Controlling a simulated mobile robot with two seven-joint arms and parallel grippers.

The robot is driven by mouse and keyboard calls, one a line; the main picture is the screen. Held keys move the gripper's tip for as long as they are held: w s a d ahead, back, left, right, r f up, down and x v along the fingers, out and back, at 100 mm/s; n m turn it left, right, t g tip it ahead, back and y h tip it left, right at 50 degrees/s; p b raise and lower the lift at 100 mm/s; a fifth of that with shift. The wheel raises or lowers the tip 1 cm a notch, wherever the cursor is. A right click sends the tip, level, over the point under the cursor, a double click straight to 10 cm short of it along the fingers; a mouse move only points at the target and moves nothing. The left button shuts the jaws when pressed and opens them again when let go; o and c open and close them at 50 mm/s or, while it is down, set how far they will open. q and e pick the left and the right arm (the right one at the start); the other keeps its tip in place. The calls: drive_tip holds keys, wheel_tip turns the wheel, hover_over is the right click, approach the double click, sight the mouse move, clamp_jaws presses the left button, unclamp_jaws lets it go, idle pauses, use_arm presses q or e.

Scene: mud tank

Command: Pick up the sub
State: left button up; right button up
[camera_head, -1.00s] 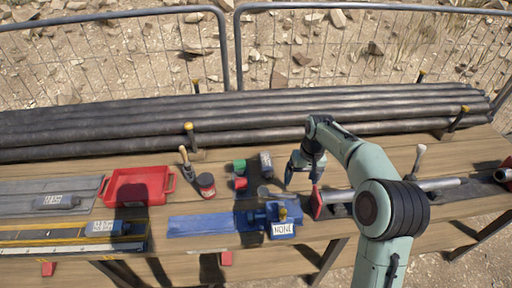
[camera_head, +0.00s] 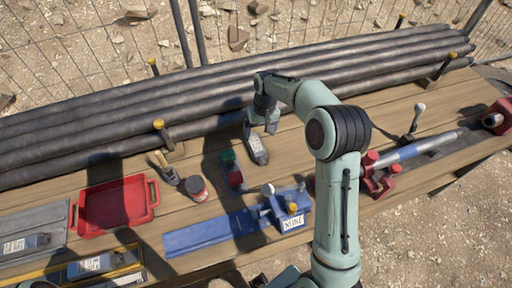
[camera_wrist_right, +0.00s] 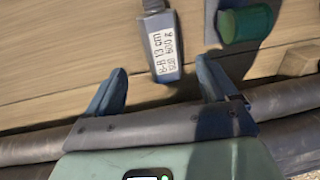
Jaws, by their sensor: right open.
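A small dark grey sub with a white printed label (camera_head: 257,150) lies on the wooden bench; it also shows in the right wrist view (camera_wrist_right: 164,42). My right gripper (camera_head: 262,124) is open and empty above the bench at the sub's end nearer the pipes. In the right wrist view its two fingertips (camera_wrist_right: 161,72) stand apart on either side of the sub's near end, with gaps on both sides. I cannot tell its exact height above the sub. Similar labelled grey-blue pieces lie at the left, one on a grey plate (camera_head: 30,242) and one lower down (camera_head: 95,264). My left gripper is not in view.
Long black pipes (camera_head: 230,92) lie along the bench's back. A green cylinder (camera_head: 228,157) and a red one (camera_head: 236,178) sit beside the sub. A blue vise (camera_head: 205,234) is in front, a red tray (camera_head: 115,204) left, a red-clamped metal bar (camera_head: 415,149) right.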

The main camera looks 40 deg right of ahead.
sight(256, 144)
wheel_tip(256, 144, down, 3)
drive_tip(key=shift+w+a+r, duration=0.15)
drive_tip(key=shift+r, duration=0.05)
drive_tip(key=f, duration=0.4)
drive_tip(key=shift+w+a+f, duration=0.1)
drive_tip(key=shift+a+f, duration=0.25)
drive_tip(key=shift+f, duration=0.05)
clamp_jaws()
